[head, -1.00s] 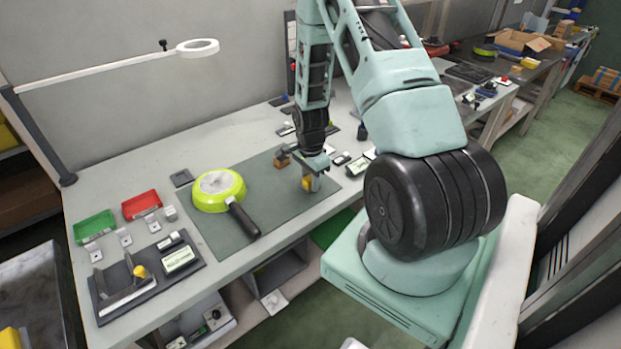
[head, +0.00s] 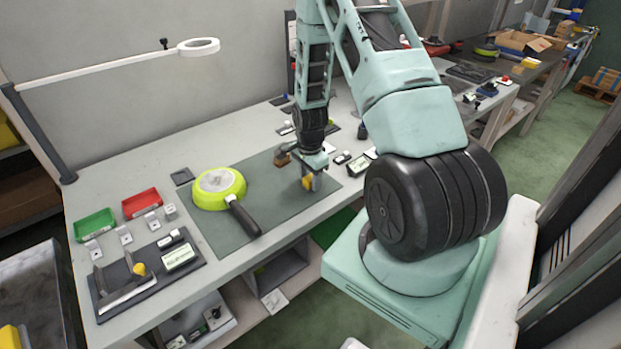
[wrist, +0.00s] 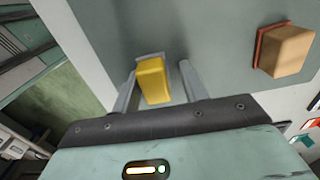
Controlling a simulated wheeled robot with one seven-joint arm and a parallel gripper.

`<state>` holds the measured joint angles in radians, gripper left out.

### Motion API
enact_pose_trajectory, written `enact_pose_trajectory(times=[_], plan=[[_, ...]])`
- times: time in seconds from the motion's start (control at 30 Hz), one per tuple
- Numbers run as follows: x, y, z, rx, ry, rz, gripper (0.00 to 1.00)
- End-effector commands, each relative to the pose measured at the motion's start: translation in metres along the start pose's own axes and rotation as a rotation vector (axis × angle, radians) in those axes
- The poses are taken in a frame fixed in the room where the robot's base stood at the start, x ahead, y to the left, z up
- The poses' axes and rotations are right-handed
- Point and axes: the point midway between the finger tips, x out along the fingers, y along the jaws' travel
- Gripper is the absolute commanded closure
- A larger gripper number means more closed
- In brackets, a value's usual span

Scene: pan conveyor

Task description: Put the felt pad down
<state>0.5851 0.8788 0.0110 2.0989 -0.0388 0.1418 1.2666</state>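The felt pad, a yellow block with a thin grey base (wrist: 152,85), is between my fingers in the wrist view. It also shows as a small yellow shape in the head view (head: 307,183), low over or on the grey-green mat (head: 262,198). My gripper (wrist: 162,78) is around it. A gap shows between the pad and the right finger; the left finger is close beside it. The fingers look open. My gripper (head: 311,181) partly hides the pad in the head view. Whether its base touches the mat is hard to tell.
An orange-brown block with a red base (wrist: 285,50) stands on the mat close by. A lime-green pan (head: 218,188) with a black handle lies to the left on the mat. Red (head: 141,203) and green (head: 95,225) trays stand farther left. The mat between pan and gripper is clear.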

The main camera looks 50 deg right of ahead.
Motion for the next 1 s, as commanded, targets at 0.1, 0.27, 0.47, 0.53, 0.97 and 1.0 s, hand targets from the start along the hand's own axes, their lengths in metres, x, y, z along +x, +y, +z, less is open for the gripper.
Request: enact_pose_trajectory(times=[0.1, 0.27, 0.47, 0.53, 0.97, 1.0], plan=[[0.014, 0.014, 0.001, 0.001, -0.008, 0.032, 0.48], [0.014, 0.014, 0.001, 0.001, -0.007, 0.034, 0.48], [0.006, 0.014, 0.000, 0.001, -0.007, 0.034, 0.48], [-0.004, 0.014, 0.000, 0.001, -0.007, 0.035, 0.48], [-0.082, 0.007, 0.000, 0.000, -0.004, 0.020, 0.48], [-0.089, 0.006, 0.000, 0.001, -0.004, 0.021, 0.48]])
